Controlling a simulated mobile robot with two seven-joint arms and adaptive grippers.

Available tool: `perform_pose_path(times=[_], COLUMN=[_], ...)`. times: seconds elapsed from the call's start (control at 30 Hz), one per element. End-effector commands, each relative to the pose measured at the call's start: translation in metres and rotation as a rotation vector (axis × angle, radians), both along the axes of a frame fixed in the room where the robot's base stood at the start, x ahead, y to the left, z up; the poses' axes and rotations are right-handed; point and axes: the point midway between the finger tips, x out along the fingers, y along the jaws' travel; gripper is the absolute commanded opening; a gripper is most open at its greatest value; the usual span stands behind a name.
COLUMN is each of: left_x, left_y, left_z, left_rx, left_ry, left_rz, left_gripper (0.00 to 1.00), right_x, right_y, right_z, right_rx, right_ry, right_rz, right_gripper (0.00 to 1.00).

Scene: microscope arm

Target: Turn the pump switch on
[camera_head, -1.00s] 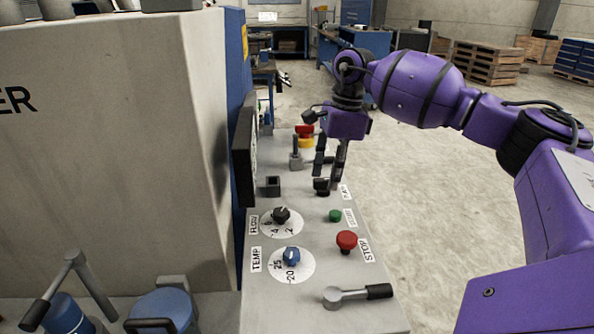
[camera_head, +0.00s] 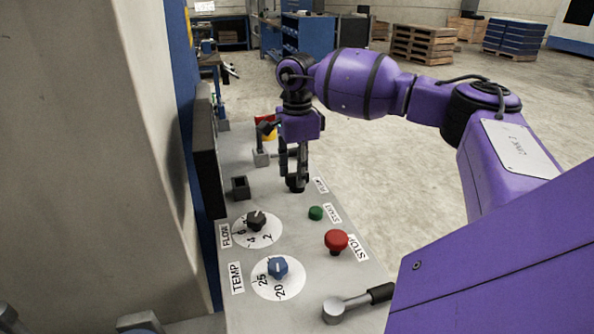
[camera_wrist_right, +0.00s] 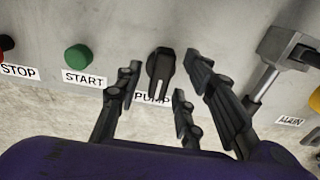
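The pump switch (camera_wrist_right: 161,74) is a black rotary knob with a light pointer line on the grey panel, above the PUMP label (camera_wrist_right: 151,97) in the right wrist view. In the head view the knob (camera_head: 296,184) shows just under my fingers. My right gripper (camera_head: 294,172) points down at it. In the right wrist view its fingers (camera_wrist_right: 165,92) are spread on either side of the knob, with gaps visible, so it is open. My left gripper is not in view.
Near the knob are a green START button (camera_head: 316,213), a red STOP button (camera_head: 336,241), a FLOW dial (camera_head: 257,221) and a TEMP dial (camera_head: 278,267). A grey lever (camera_wrist_right: 287,52) by the MAIN label stands on the other side. A black panel (camera_head: 207,155) rises at left.

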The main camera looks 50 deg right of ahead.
Motion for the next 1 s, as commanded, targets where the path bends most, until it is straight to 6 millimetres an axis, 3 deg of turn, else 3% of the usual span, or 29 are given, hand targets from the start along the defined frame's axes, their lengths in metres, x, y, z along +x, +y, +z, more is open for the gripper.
perform_pose_path(times=[0.27, 0.53, 1.0], left_x=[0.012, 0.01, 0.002], left_y=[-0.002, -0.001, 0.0], left_z=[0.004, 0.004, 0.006], left_rx=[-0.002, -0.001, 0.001], left_ry=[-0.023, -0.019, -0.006], left_rz=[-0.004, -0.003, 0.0], left_gripper=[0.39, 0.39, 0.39], right_x=[0.0, 0.0, 0.001], right_y=[0.0, 0.0, 0.0], right_z=[-0.002, -0.002, -0.001], right_rx=[0.0, 0.0, 0.001], right_ry=[-0.001, -0.001, -0.002], right_rz=[0.0, 0.0, -0.078], right_gripper=[0.36, 0.01, 0.0])
